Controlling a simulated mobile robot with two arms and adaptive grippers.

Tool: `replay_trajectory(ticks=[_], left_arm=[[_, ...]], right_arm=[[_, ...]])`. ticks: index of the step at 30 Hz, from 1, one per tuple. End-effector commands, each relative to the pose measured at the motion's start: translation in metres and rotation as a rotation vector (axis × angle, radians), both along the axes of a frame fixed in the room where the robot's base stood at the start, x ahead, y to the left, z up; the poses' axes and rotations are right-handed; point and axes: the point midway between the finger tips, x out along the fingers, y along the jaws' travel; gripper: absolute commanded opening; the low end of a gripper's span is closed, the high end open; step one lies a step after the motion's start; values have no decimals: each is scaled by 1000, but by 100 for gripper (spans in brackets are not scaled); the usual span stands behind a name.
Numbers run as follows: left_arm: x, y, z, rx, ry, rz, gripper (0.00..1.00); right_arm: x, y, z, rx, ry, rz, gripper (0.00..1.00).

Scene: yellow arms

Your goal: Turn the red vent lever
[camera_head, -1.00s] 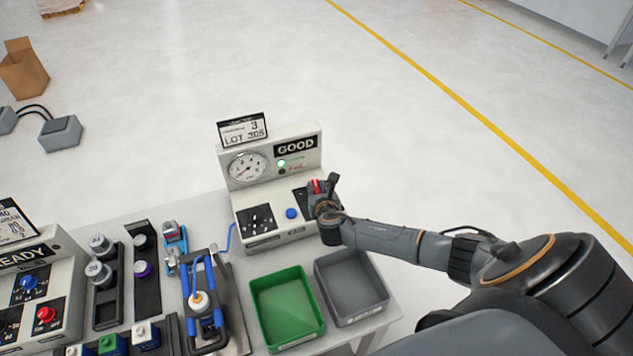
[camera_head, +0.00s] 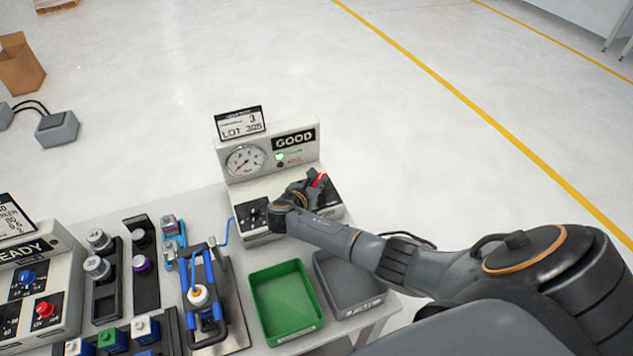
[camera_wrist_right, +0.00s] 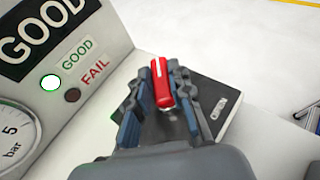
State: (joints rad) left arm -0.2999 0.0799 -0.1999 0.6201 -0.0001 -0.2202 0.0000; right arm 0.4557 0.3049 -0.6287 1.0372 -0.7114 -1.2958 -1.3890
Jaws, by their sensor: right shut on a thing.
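The red vent lever (camera_head: 319,180) is on the right part of the sloped front of a light tester box (camera_head: 268,158). In the right wrist view the red lever (camera_wrist_right: 162,84) stands between the two fingers of my right gripper (camera_wrist_right: 163,98), which is shut on it. In the head view my right gripper (camera_head: 312,186) reaches the lever from the left, and its wrist hides the middle of the panel. The lever's base is partly hidden by the fingers. My left gripper is not in view.
The tester has a gauge (camera_head: 245,160), a GOOD display (camera_head: 294,140) and a lit green lamp. A green tray (camera_head: 286,302) and a grey tray (camera_head: 349,282) stand in front. Left of them are a blue clamp fixture (camera_head: 205,290), racks with parts and a second panel (camera_head: 40,290).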

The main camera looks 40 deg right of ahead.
Motion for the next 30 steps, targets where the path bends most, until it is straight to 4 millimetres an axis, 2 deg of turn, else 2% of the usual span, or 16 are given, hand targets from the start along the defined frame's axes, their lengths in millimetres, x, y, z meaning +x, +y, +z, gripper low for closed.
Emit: replay_trajectory(ticks=[13,14,16,17,26,30], left_arm=[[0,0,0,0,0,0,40],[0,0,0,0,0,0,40],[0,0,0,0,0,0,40],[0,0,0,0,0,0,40],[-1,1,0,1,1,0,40],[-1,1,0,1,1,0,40]], right_arm=[[0,-1,1,0,-3,-9,0],[0,-1,1,0,-3,-9,26],[0,-1,1,-1,-3,-8,41],[0,-1,1,0,-2,-8,43],[0,0,1,0,-2,-7,43],[-4,9,4,0,-2,-5,43]])
